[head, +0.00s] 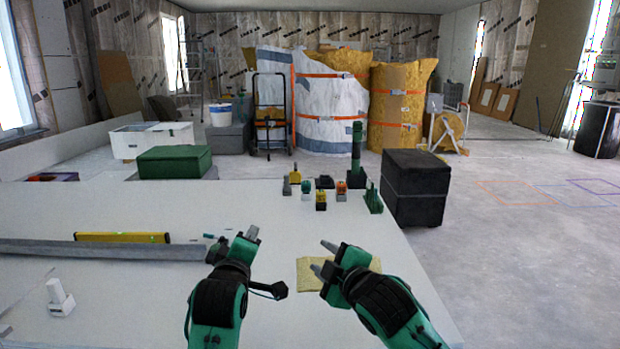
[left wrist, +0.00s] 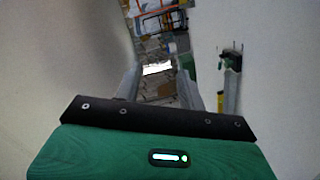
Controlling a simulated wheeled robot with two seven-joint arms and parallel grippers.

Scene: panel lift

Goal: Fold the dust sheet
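The dust sheet seems to be the small flat yellow cloth (head: 311,284) on the white table (head: 130,210), near its front right. It looks like a compact rectangle; its layers cannot be made out. My right gripper (head: 321,258) is over the cloth and partly hides it. Its two fingers are apart with nothing seen between them; I cannot tell if it touches the cloth. My left gripper (head: 232,241) is left of the cloth over the table. In the left wrist view its two grey fingers (left wrist: 157,88) stand apart, with nothing held between them.
A yellow spirit level (head: 122,237) and a long grey bar (head: 100,250) lie on the left. Several small tools and clamps (head: 321,200) stand at the table's far right. A black box (head: 416,187) is beyond the right edge. A white object (head: 60,298) stands at front left.

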